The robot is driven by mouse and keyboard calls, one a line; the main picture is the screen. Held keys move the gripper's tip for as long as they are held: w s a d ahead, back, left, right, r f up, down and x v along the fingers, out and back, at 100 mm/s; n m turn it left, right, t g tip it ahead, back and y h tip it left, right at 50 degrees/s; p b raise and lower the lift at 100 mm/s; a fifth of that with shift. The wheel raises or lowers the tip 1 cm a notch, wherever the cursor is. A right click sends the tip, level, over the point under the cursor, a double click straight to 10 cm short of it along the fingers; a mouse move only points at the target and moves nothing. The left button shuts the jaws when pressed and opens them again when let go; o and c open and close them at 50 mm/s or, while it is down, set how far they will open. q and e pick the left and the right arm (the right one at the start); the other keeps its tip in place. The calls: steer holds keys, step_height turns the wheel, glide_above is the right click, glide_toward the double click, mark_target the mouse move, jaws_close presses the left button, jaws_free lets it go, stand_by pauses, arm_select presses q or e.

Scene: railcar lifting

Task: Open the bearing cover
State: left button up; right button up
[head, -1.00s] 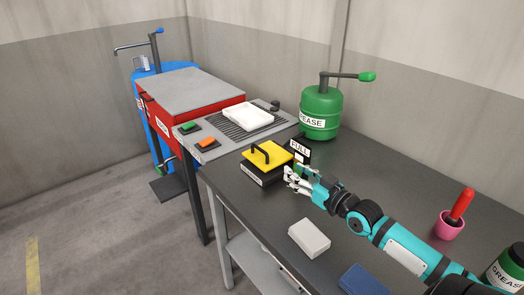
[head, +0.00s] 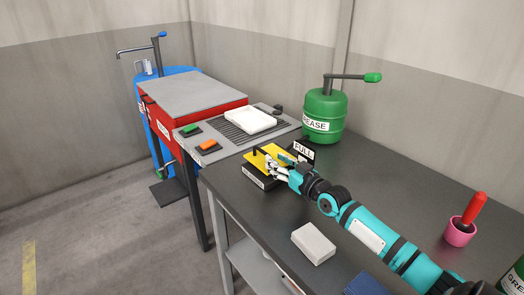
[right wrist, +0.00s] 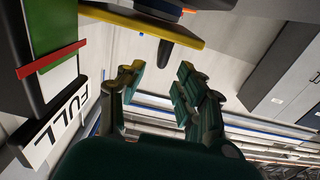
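The yellow bearing cover (head: 287,173) lies flat and closed on a black box (head: 254,177) with a white label on the bench. Its black handle (head: 256,151) is partly hidden by my right gripper (head: 272,165), which is over the cover at the handle. In the right wrist view, the yellow cover (right wrist: 130,17) and the dark handle (right wrist: 165,52) show ahead of my right gripper (right wrist: 158,75). Its fingers are apart with nothing between them, and the handle is just beyond the fingertips. My left gripper is not in view.
A sign reading FULL (head: 304,151) stands behind the box. A green grease can (head: 323,113) is further back. A white block (head: 236,119) lies on the grey grille unit (head: 276,128). A grey block (head: 314,243) and pink cup (head: 459,233) stand nearer on the bench.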

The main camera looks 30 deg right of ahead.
mark_target(262, 150)
steer(key=w, duration=0.7)
steer(key=shift+w+a+b, duration=0.35)
steer(key=shift+w+b, duration=0.05)
jaws_close()
